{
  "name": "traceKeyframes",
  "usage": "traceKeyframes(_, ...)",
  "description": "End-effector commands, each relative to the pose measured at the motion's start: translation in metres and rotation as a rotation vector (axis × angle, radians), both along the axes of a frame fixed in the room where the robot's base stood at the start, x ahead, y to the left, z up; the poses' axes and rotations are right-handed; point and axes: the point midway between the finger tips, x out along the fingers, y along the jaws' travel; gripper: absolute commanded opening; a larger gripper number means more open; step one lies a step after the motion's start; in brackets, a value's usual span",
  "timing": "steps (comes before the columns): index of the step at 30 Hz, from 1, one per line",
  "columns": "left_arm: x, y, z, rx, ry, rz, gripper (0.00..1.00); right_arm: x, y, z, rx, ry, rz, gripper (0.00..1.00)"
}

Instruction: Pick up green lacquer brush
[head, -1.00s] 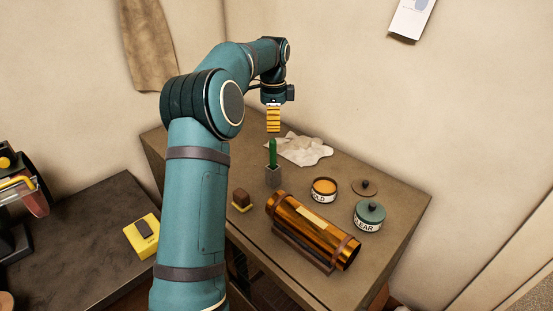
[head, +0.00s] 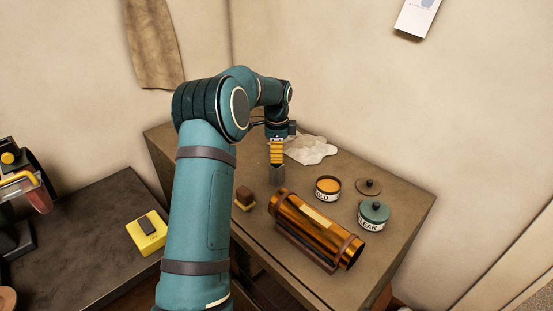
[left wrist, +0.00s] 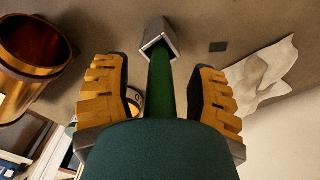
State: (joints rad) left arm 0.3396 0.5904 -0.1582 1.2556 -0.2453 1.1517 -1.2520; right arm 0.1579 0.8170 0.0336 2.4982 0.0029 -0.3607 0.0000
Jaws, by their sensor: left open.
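The green lacquer brush (left wrist: 161,88) stands in a small grey holder (head: 277,177) on the brown table. In the left wrist view its green handle runs between my two yellow fingers down into the holder (left wrist: 157,40). My left gripper (head: 277,155) is open, pointing down over the holder, with a finger on each side of the handle; it also shows in the left wrist view (left wrist: 160,100). Gaps show between the handle and both fingers. In the head view the gripper hides the handle. The brush's lower end is hidden in the holder. My right gripper is not in view.
A brass tube (head: 310,222) lies on a cradle in front of the holder. A brown-and-yellow block (head: 244,200) sits to its left. An open GOLD tin (head: 327,190), a CLEAR tin (head: 373,216) and a loose lid (head: 368,187) stand right. A white cloth (head: 310,149) lies behind.

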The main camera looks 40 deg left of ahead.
Motion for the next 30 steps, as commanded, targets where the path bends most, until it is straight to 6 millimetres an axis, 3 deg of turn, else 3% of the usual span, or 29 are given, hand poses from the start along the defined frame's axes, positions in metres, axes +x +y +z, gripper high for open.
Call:
traceKeyframes(5, 0.000, 0.000, 0.000, 0.000, 0.000, 0.000, 0.60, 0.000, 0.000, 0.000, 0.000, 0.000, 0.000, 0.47)
traceKeyframes(10, 0.000, 0.000, 0.000, 0.000, 0.000, 0.000, 0.01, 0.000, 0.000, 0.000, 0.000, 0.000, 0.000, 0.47)
traceKeyframes(23, 0.000, 0.000, 0.003, 0.001, -0.001, 0.000, 0.00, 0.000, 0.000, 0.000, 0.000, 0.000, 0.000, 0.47)
traceKeyframes(30, 0.001, 0.001, 0.036, 0.002, -0.004, 0.001, 0.00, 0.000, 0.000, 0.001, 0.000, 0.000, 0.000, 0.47)
